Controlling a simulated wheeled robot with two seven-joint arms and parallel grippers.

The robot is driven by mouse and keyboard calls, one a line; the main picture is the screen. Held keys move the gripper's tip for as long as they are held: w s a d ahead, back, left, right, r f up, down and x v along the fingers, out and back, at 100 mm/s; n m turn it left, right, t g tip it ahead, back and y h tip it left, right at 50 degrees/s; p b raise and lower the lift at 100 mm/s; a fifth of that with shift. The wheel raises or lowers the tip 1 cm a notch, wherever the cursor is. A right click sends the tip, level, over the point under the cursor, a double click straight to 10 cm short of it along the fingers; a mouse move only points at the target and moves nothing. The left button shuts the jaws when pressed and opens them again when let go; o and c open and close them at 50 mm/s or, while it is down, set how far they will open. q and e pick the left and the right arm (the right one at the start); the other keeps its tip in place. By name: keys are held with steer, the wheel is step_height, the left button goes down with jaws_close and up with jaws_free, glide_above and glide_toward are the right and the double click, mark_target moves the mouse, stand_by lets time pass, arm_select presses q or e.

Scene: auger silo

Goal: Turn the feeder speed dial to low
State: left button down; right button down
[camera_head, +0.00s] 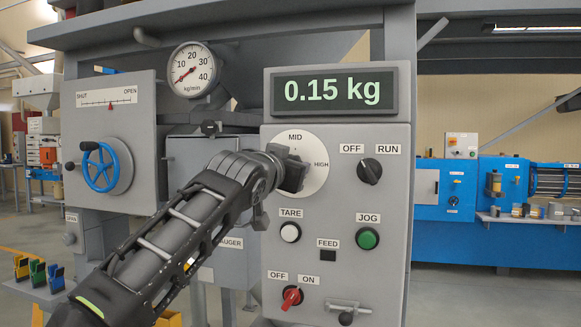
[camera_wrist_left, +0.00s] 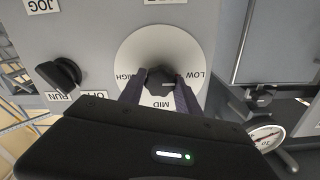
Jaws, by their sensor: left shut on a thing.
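The feeder speed dial is a white round plate (camera_head: 318,178) on the grey control panel, with MID at the top and HIGH at its right; my left gripper hides its left side. In the left wrist view the plate shows upside down, with LOW at the right, HIGH at the left and MID below. Its dark knob (camera_wrist_left: 161,76) sits in the middle. My left gripper (camera_head: 297,172) is shut on the knob, a finger on each side. A short light mark shows on the knob; where it points is hard to tell. My right gripper is out of view.
The OFF/RUN switch (camera_head: 369,171) is close right of the dial. The TARE button (camera_head: 290,232), JOG button (camera_head: 367,238) and red OFF/ON switch (camera_head: 291,297) lie below. The display (camera_head: 333,91) reads 0.15 kg. A blue handwheel (camera_head: 101,167) stands left.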

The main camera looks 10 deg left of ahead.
arm_select(q)
steer(key=shift+f, duration=0.15)
steer(key=c, duration=0.9)
jaws_free()
steer(key=shift+o, duration=0.2)
steer(key=s+b, duration=0.2)
steer(key=s, duration=0.5)
steer(key=shift+s+a+b, duration=0.3)
steer(key=shift+s+b, duration=0.05)
steer(key=shift+s, duration=0.05)
